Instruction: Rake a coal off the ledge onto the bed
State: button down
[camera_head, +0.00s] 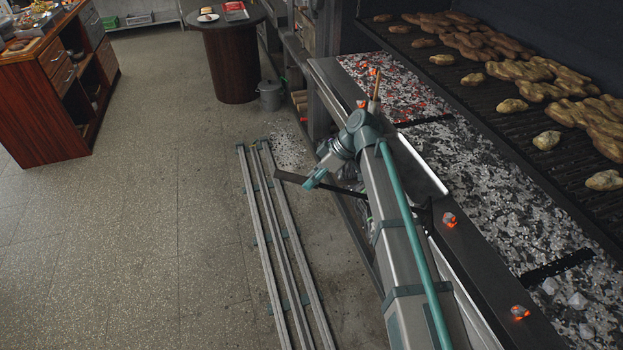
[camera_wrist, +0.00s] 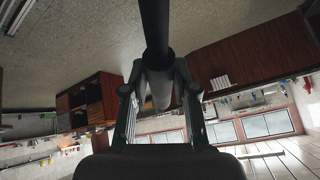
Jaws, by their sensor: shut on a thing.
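My gripper (camera_head: 314,178) is at the end of my arm, in front of the grill and over its floor side. It is shut on a dark rod (camera_head: 295,179), which looks like the rake's shaft. In the wrist view the rod (camera_wrist: 155,30) runs from between the fingers to the top edge. The rake's head is not clear. Glowing coals sit on the dark front ledge (camera_head: 478,262): one in the middle (camera_head: 449,219), one nearer (camera_head: 520,312) and one at the far end (camera_head: 361,103). The bed (camera_head: 470,180) of grey ash and embers lies behind the ledge.
A grate (camera_head: 480,95) with browned food lies above the bed. A wooden stick (camera_head: 375,92) shows beside my wrist. Floor rails (camera_head: 270,240), a bucket (camera_head: 270,95), a round table (camera_head: 230,60) and a wooden cabinet (camera_head: 55,75) stand leftward.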

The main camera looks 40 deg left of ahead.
jog(key=shift+w+d+f+p, duration=0.5)
jog(key=shift+w+d+f, duration=0.35)
jog(key=shift+w+d, duration=2.7)
jog(key=shift+w+d+f+p, duration=0.65)
jog(key=shift+w+d, duration=1.7)
jog(key=shift+w, duration=2.35)
jog(key=shift+s+a+r, duration=0.65)
jog(key=shift+s, duration=0.3)
jog(key=shift+s+a+r, duration=0.6)
jog(key=shift+s+a, duration=0.05)
jog(key=shift+s, duration=0.25)
jog(key=shift+s+a, duration=0.1)
jog(key=shift+a, duration=0.05)
